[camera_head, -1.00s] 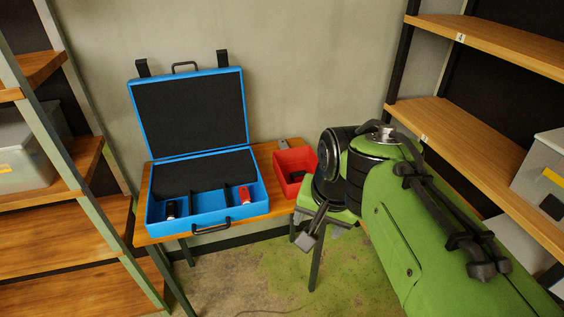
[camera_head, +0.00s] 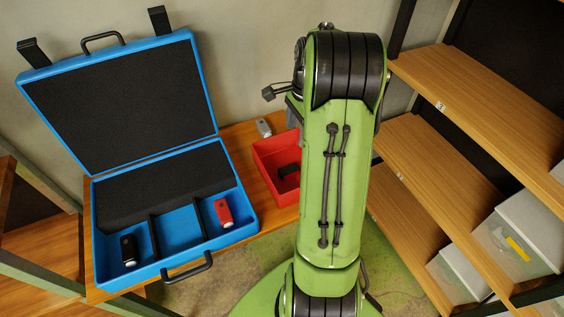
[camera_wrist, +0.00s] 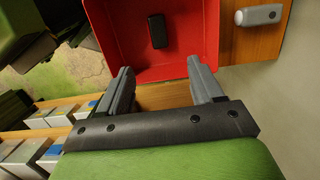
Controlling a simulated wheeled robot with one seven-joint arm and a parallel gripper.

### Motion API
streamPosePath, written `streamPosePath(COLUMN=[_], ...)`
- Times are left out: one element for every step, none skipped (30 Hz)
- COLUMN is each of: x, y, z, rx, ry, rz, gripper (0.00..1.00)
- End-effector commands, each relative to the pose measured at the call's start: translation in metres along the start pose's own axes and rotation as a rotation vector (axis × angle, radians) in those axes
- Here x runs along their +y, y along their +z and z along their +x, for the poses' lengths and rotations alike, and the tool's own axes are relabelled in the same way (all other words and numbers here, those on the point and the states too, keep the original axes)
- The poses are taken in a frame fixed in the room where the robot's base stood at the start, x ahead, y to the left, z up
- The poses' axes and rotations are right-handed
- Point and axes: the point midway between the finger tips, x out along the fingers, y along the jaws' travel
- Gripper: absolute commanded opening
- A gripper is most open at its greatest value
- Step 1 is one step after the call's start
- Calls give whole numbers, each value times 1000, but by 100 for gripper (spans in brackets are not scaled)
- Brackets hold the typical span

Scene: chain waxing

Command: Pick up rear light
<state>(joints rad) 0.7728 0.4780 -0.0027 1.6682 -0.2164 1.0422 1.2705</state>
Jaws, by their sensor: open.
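A small red light (camera_head: 223,213), which looks like the rear light, lies in the right compartment of the open blue case (camera_head: 176,268). A black light (camera_head: 128,249) is in its left compartment. My gripper (camera_wrist: 160,68) is open and empty in the wrist view, with its fingers pointing toward the red bin (camera_wrist: 203,28). A black object (camera_wrist: 157,30) lies inside the bin. A grey device (camera_wrist: 258,15) lies on the table beside the bin. In the head view my arm hides the gripper and part of the bin.
The wooden table (camera_head: 253,142) carries the case and the bin, close to the wall. Wooden shelves (camera_head: 430,155) with grey boxes (camera_head: 520,235) stand on the right. Another shelf rack (camera_head: 40,225) stands at the left. The case's middle compartment (camera_head: 180,229) looks empty.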

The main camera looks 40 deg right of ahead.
Motion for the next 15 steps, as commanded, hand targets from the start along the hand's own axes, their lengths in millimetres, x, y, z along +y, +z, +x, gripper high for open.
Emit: streamPosePath(x=[1,1,1,1,1,1,1,1,1,1,1,1,1,1,0], y=[0,0,0,0,0,1,1,1,1,1,1,1,1,1,1], z=[16,24,35,43,50,61,68,75,82,87,90,94,96,100,106], rx=[-2,-2,-2,-2,-1,-2,-2,-2,-1,-1,-1,0,0,0,0], ry=[4,6,6,6,6,5,5,5,4,4,3,2,2,2,2], rz=[-1,-1,-1,-1,-2,-3,-3,-4,-4,-4,-4,-4,-4,-4,-4], gripper=[66,66,66,66,66,66,66,66,66,66,66,66,66,66,66])
